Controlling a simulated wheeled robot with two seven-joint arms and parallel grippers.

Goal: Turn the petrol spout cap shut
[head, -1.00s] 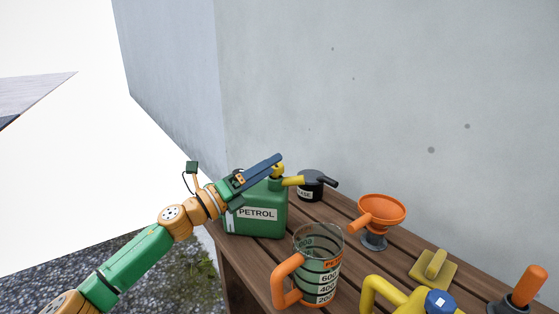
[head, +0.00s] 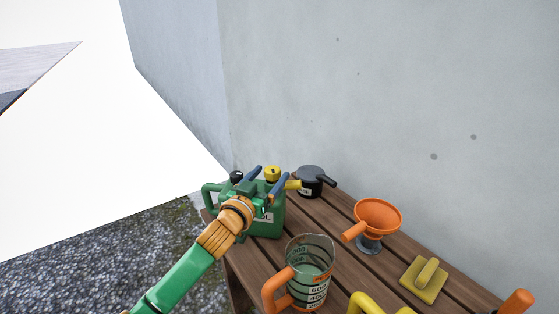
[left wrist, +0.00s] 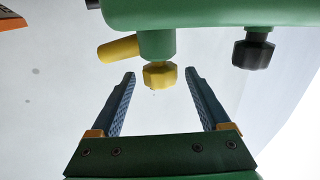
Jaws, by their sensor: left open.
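The green petrol can (head: 268,223) stands at the far left end of the bench. Its yellow spout cap (head: 272,173) sits on top, above a short yellow spout (head: 292,184). A black cap (head: 236,176) is on the can's left side. My left gripper (head: 267,177) is open in front of the can, its blue fingers pointing at the yellow cap. In the left wrist view, where the can hangs upside down, the yellow cap (left wrist: 159,75) shows between the fingertips (left wrist: 160,75), touching neither. The arm hides much of the can's front. My right gripper is out of view.
A black-lidded grease pot (head: 311,180) stands right of the can, close to the spout. The grey wall (head: 380,90) rises behind the bench.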

